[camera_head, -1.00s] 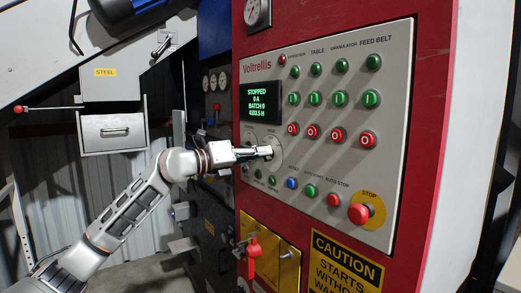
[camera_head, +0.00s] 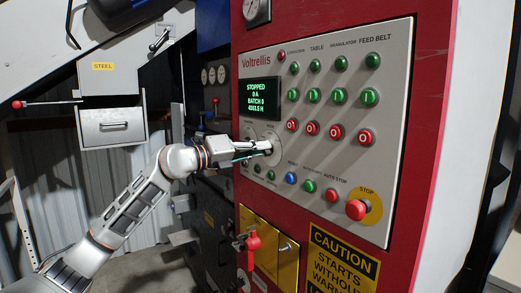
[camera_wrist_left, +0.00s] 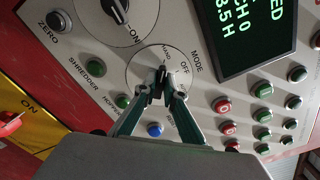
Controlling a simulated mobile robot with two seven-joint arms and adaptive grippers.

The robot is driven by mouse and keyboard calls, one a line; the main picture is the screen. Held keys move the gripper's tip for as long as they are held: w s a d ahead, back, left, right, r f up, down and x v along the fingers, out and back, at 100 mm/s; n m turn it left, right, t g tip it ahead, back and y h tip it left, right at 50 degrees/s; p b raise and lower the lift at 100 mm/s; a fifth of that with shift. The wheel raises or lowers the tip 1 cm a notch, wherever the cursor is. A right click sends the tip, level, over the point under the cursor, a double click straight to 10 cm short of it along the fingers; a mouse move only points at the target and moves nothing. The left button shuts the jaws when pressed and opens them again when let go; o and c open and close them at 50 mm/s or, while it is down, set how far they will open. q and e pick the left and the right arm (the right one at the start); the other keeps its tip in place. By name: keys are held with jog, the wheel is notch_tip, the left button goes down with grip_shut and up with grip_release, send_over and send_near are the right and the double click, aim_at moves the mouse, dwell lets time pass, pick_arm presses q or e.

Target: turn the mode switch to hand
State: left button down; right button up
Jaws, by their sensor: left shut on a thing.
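The mode switch is a small dark knob on a round pale dial plate (camera_wrist_left: 134,70) marked MODE, OFF and HAND in the left wrist view. In the head view the dial (camera_head: 272,139) sits at the panel's lower left, under the display. My left gripper (camera_wrist_left: 162,86) is shut on the knob, its fingertips meeting over the dial's middle. In the head view the left gripper (camera_head: 267,147) reaches the dial from the left. The fingers hide most of the knob, so I cannot tell which mark it points to. My right gripper is not in view.
A second rotary switch (camera_wrist_left: 117,10) marked ON sits beside the dial. Push buttons surround it, including a blue one (camera_wrist_left: 155,130). The red stop button (camera_head: 356,210) is at the lower right. The display (camera_head: 261,99) reads STOPPED. A red-handled switch (camera_head: 252,243) is below.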

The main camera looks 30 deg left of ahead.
pick_arm(q)
jog(key=c, duration=2.1)
grip_release()
jog(key=shift+s, duration=0.15)
jog(key=v, duration=1.1)
jog(key=shift+s+a, duration=0.2)
jog(key=shift+s, duration=0.15)
jog(key=shift+f, duration=0.1)
